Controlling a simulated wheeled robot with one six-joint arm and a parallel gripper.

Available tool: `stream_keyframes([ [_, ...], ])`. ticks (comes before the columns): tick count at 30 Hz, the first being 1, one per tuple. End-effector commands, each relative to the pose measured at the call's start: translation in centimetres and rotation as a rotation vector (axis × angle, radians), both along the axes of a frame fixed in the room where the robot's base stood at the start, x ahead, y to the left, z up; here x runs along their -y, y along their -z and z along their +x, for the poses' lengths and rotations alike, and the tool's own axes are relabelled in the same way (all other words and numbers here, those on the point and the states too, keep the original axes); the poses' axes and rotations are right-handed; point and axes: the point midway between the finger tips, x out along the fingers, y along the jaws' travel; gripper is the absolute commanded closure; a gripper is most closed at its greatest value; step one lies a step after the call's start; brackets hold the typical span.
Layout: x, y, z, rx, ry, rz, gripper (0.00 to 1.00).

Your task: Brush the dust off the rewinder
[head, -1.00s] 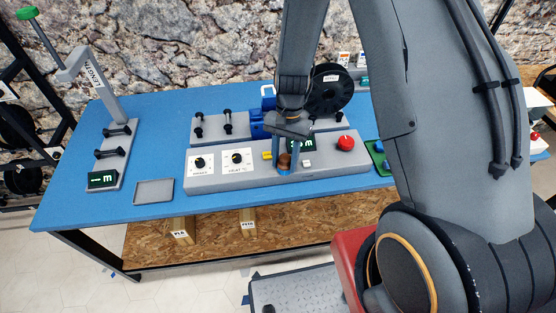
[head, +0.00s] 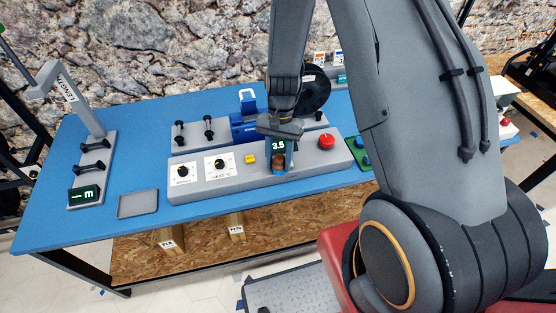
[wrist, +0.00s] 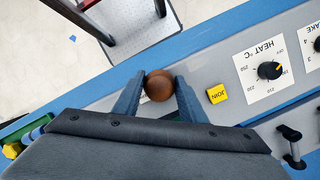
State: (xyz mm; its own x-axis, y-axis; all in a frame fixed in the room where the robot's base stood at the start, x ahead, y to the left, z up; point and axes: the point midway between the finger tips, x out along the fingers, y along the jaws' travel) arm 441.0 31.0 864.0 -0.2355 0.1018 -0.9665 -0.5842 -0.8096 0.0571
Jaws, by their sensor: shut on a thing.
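I take the long grey console (head: 225,190) on the blue table to be the rewinder. It carries two white dials, a yellow JOIN button (head: 250,159), a display reading 3.5 and a red knob (head: 326,142). My gripper (head: 279,163) is over the console's front, right of the yellow button, and hides part of the display. In the wrist view my gripper (wrist: 160,86) is shut on a brown rounded thing (wrist: 160,90), perhaps a brush handle. Its lower end is hidden, so I cannot tell whether it touches the console. No dust is clearly visible.
A grey stand (head: 92,165) with a tall arm and a small display is at the left. A shallow grey tray (head: 138,204) lies between it and the console. A black spool (head: 315,90) stands behind. Blue tabletop is clear at back left.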

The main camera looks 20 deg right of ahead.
Motion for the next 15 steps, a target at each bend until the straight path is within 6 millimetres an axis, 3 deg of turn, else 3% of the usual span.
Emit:
stream_keyframes([
  [9,-2.7,0.0,0.0,-0.001,-0.003,0.001,0.9],
  [15,-3.3,0.0,0.0,-0.001,-0.002,0.0,0.9],
])
